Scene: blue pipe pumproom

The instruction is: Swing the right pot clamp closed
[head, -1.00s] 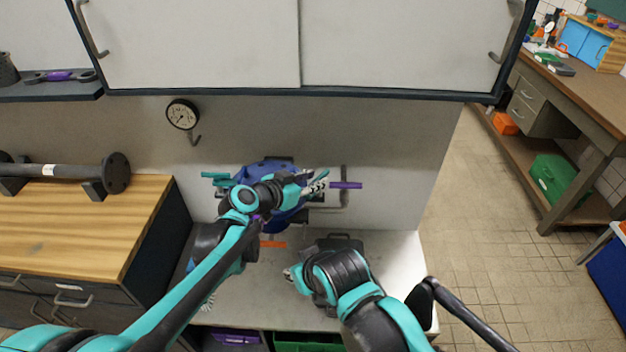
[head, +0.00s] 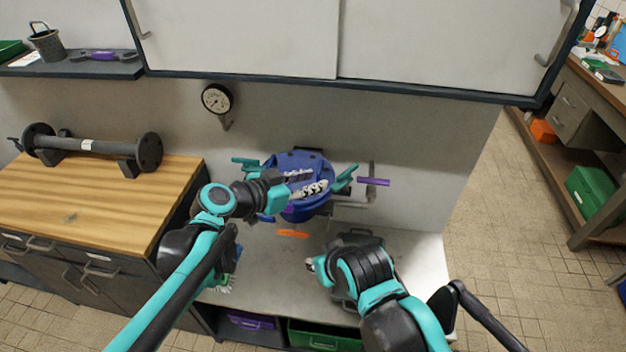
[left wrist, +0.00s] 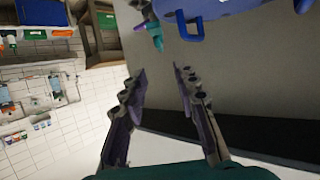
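The blue pot (head: 297,160) is fixed low on the pale wall, partly covered by my left arm. The right pot clamp (head: 345,178) is teal and sticks out from the pot's right side. Another teal clamp (head: 245,161) sticks out on the left. My left gripper (head: 318,190) is in front of the pot, just left of the right clamp. In the left wrist view its fingers (left wrist: 160,73) are spread with nothing between them; the blue pot (left wrist: 225,6) and a teal part (left wrist: 151,33) lie beyond them. My right gripper (head: 312,265) is low over the bench, mostly hidden by its own arm.
A purple handle (head: 373,181) on a grey pipe is right of the clamp. An orange piece (head: 292,233) is below the pot. A gauge (head: 217,99) hangs on the wall. A wooden counter (head: 95,205) with a flanged pipe is at left. The floor at right is open.

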